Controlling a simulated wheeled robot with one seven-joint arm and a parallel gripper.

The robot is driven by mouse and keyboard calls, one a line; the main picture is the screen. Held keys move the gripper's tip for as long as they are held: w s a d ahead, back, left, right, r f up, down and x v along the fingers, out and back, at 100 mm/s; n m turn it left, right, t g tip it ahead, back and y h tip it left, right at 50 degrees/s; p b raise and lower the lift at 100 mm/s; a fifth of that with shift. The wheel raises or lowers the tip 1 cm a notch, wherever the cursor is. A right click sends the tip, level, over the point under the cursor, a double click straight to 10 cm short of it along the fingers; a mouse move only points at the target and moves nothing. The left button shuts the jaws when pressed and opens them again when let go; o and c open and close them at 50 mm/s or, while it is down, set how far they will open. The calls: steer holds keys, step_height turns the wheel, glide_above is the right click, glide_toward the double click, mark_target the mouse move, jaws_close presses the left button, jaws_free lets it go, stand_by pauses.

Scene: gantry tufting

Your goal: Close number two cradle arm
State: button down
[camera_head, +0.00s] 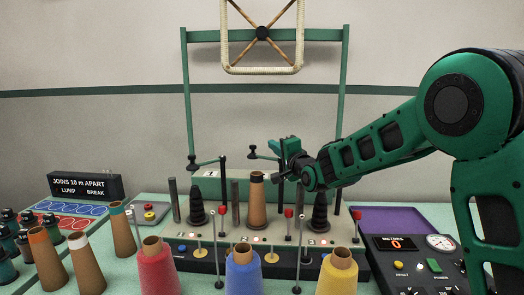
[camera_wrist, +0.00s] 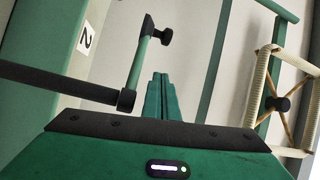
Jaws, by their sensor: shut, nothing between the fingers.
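The number two cradle arm is a green bar with a black knob on a dark post. In the head view its bar (camera_head: 267,157) swings out left from the post top, beside the middle brown cone (camera_head: 257,205). In the wrist view the cradle arm (camera_wrist: 139,62) shows its knob and post clearly, with a "2" label (camera_wrist: 86,38) on the panel. My gripper (camera_head: 280,143) is at the top of that post; its fingers also show in the wrist view (camera_wrist: 160,88). They are shut and empty, beside the arm, with a visible gap. Contact is not evident.
A similar arm (camera_head: 206,163) stands at the left station. Red, blue and yellow cones (camera_head: 243,272) stand in front, with thin pins between. A control panel with a counter (camera_head: 398,244) is at right. A square frame (camera_head: 262,70) hangs above, clear of my arm.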

steer(key=shift+w+a+f, duration=0.1)
steer(key=shift+a+f, duration=0.05)
steer(key=shift+a, duration=0.95)
steer(key=shift+w+a+f, duration=0.1)
steer(key=shift+a, duration=1)
steer(key=shift+a, duration=0.1)
